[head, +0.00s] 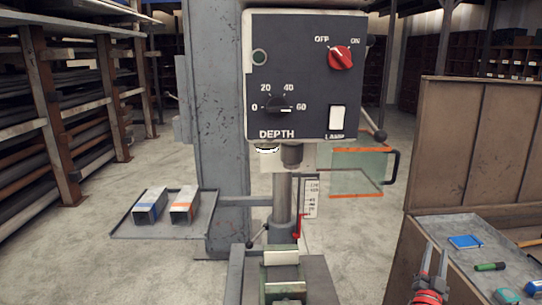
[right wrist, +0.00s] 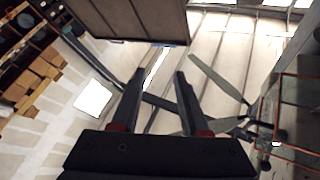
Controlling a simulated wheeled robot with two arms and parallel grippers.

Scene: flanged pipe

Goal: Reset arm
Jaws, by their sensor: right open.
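My right gripper (head: 436,256) shows at the lower right of the head view, in front of the grey-topped bench. Its two fingers point up and are apart, with nothing seen between them. The right wrist view also shows this gripper (right wrist: 160,80) open and empty, its dark fingers spread against the ceiling and walls. It touches no object that I can see. My left gripper is in neither view.
A drill press with a dark control panel (head: 305,75) stands in the middle, above a vise (head: 282,258). A side tray (head: 125,225) holds two metal blocks. Shelving fills the left.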

